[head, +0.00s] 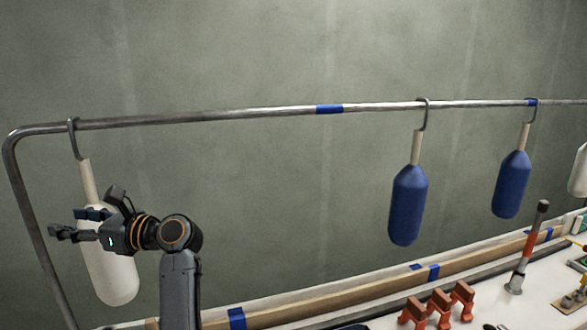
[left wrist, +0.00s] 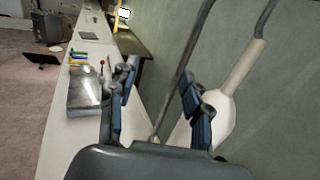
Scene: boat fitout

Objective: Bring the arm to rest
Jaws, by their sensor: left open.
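My left gripper (head: 72,224) is at the left of the head view, in front of a white fender (head: 115,275) that hangs from the rail by a hook. In the left wrist view its two blue-padded fingers (left wrist: 158,100) stand apart with nothing held between them. The white fender (left wrist: 222,120) shows there just behind and right of the right finger; whether they touch I cannot tell. My left arm rises from the bottom of the head view. My right gripper is in neither view.
A metal rail (head: 270,112) with blue tape runs across the head view. Two blue fenders (head: 409,205) (head: 512,185) hang from it. Below are a wooden strip (head: 370,287), orange clamps (head: 440,303) and an upright tool (head: 527,248). The wrist view shows a bench (left wrist: 70,135) with a metal box (left wrist: 88,88).

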